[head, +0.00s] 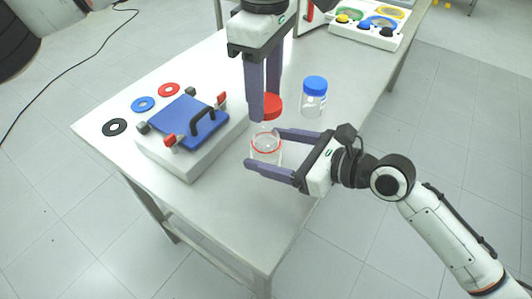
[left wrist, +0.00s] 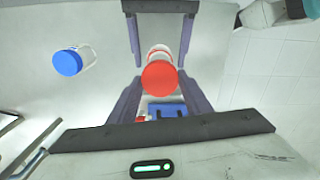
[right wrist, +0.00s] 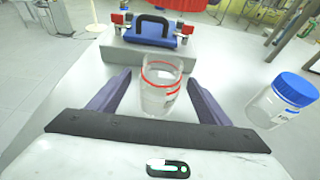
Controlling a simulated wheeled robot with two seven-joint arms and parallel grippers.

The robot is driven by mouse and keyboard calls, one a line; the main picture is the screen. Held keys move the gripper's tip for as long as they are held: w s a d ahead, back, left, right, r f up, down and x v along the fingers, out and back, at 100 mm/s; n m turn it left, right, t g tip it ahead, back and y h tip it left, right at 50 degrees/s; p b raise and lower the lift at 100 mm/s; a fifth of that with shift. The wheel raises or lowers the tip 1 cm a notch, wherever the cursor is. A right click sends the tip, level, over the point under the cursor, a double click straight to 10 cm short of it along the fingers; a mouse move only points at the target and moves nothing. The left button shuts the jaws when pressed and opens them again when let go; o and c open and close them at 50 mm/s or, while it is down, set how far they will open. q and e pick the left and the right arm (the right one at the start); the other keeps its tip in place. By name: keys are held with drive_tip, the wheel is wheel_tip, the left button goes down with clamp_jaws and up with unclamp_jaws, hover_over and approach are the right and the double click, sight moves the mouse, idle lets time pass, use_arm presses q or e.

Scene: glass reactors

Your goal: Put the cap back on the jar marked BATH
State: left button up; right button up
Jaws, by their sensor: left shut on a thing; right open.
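My left gripper (head: 265,112) is shut on a red cap (head: 271,106), which also shows in the left wrist view (left wrist: 159,76). It holds the cap above an open clear jar (head: 266,152) with a red ring near its top, with a gap between cap and jar. My right gripper (head: 262,149) is open, its fingers on either side of this jar; the right wrist view shows the jar (right wrist: 160,95) upright with space on both sides. Its marking is too small to read. A second clear jar (head: 313,101) with a blue cap (head: 316,83) stands behind to the right.
A white block (head: 188,164) with a blue lid (head: 188,122), black handle and red-tipped clamps stands left of the jar. Black, blue (head: 143,104) and red rings lie on the table (head: 235,215) beyond it. A tray of coloured parts (head: 348,38) is at the back.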

drive_tip(key=shift+x, duration=0.8)
drive_tip(key=c, duration=1.6)
use_arm(q)
drive_tip(key=shift+d+f, duration=0.1)
drive_tip(key=shift+f, duration=2.4)
drive_tip(key=shift+f, duration=0.1)
drive_tip(key=shift+f, duration=0.8)
drive_tip(key=shift+f, duration=0.6)
